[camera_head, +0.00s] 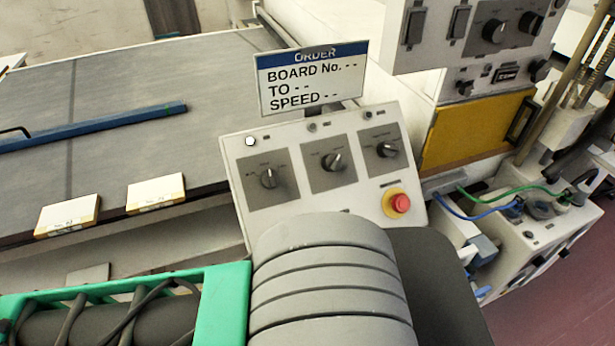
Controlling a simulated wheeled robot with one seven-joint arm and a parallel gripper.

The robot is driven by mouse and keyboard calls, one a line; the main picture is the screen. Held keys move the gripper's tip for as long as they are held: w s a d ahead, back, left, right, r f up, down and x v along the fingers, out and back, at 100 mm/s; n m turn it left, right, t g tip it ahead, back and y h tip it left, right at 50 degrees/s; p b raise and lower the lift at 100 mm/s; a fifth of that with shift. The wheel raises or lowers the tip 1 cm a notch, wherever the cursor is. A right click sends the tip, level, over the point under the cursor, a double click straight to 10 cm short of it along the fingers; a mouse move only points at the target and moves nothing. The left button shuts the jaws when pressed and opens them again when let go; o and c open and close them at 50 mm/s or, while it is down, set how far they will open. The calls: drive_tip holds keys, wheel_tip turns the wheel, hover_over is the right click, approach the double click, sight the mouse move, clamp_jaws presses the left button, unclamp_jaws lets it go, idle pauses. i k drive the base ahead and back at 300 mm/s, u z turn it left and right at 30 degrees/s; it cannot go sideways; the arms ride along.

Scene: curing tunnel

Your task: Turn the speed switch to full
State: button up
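A sloped white control panel (295,193) stands in the middle of the view. It carries three black rotary switches on dark grey plates: a left knob (268,180), a middle knob (331,161) and a right knob (387,150). The small lettering around them is too blurred to read, so I cannot tell which is the speed switch or its setting. An order sign (312,79) above the panel reads "BOARD No. - -", "TO - -", "SPEED - -". My gripper is not in view.
A red stop button (400,203) sits at the panel's lower right. A grey ribbed cylinder (325,265) blocks the panel's lower front. A grey conveyor (130,85) with a blue bar (95,127) lies left. A second switch box (465,40) hangs upper right, above a yellow panel (470,135).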

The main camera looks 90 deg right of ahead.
sight(269, 179)
drive_tip(key=z, duration=0.6)
drive_tip(key=k, duration=1.1)
drive_tip(key=z, duration=1.8)
drive_tip(key=k, duration=0.4)
drive_tip(key=u, duration=2.1)
drive_tip(key=i, duration=0.55)
